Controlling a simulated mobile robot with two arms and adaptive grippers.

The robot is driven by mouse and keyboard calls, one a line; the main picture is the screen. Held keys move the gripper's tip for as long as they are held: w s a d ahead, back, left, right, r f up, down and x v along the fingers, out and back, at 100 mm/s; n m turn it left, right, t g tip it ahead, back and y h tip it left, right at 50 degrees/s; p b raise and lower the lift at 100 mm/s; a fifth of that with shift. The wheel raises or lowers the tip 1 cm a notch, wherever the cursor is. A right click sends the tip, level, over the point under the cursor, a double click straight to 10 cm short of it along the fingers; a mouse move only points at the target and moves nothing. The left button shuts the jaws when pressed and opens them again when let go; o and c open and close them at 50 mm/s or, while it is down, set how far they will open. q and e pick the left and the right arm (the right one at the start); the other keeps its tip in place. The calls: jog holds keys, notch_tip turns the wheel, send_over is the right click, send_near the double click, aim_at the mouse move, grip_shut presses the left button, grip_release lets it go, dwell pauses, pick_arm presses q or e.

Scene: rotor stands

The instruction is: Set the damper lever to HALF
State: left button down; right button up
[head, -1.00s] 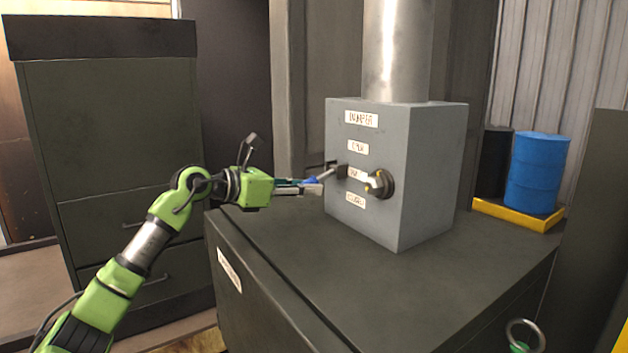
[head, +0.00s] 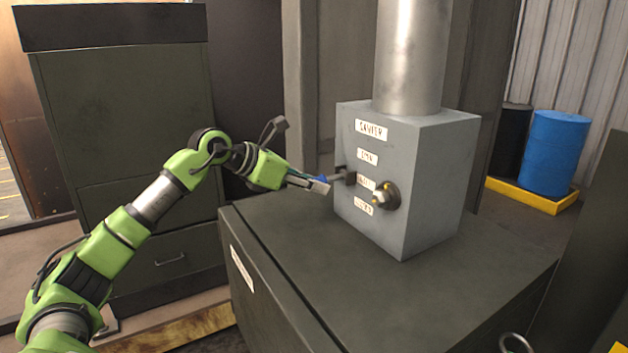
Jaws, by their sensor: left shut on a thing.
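The grey damper box (head: 430,190) stands on a dark cabinet. Its front carries a DAMPER label (head: 371,131) at the top and three smaller labels below, too blurred to read surely. The damper lever's round hub (head: 385,196) sits at the right of the lower labels, with a yellowish mark and pale centre. My left gripper (head: 347,176) is left of the hub, at the height of the middle small label (head: 366,183). Its dark fingertips are shut on the lever, whose grip they mostly hide. My right gripper is not in view.
A metal pipe (head: 411,60) rises from the box. The dark cabinet top (head: 470,265) is clear around it. A blue drum (head: 553,152) and a black drum stand in a yellow tray (head: 532,196) behind right. A drawer cabinet (head: 125,130) stands at left.

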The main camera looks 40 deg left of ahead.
pick_arm(q)
jog(key=shift+r, duration=0.1)
jog(key=c, duration=1.9)
grip_release()
jog(key=shift+s, duration=0.1)
jog(key=v, duration=1.1)
jog(key=shift+s+a+r, duration=0.2)
jog(key=shift+s+a, duration=0.05)
